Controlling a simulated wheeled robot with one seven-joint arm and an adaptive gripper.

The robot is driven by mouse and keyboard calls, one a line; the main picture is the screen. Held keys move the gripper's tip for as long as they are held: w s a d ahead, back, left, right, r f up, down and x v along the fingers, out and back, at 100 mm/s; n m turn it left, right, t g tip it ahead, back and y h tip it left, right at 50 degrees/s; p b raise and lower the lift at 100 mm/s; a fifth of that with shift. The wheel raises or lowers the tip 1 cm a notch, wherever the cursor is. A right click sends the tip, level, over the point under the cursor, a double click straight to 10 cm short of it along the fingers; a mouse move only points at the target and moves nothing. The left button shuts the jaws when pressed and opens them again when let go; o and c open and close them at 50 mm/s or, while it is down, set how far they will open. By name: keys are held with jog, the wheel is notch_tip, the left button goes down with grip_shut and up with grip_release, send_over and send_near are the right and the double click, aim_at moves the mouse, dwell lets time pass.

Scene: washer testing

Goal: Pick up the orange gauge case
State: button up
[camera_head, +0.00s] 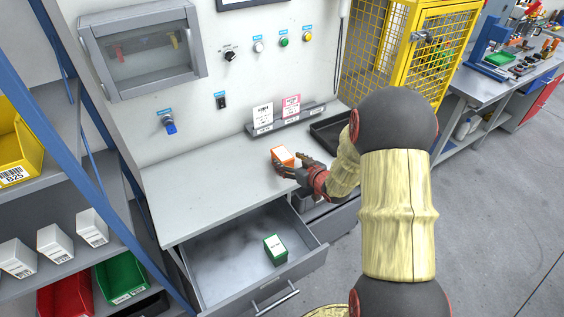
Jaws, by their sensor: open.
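The orange gauge case (283,155) is a small box with an orange side and a pale top. It sits on the grey worktop (205,185), towards its right part. My gripper (289,168) is open, with its dark fingers right at the case's front and right side. The fingers hide part of the case, and I cannot tell whether they touch it. My arm reaches in from the right.
An open drawer (215,262) below the worktop holds a green box (275,249). A black tray (330,128) and a grey card holder (288,121) stand behind the case. A yellow mesh cage (385,45) is at the right. Blue-framed shelves stand left.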

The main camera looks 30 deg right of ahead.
aim_at(282, 157)
jog(key=b+x, duration=0.1)
jog(key=x, duration=0.3)
jog(key=shift+w+a+b, duration=0.2)
jog(key=shift+w+b, duration=0.2)
jog(key=shift+c, duration=0.6)
jog(key=c, duration=1.2)
jog(key=shift+r, duration=0.1)
jog(key=shift+c, duration=0.6)
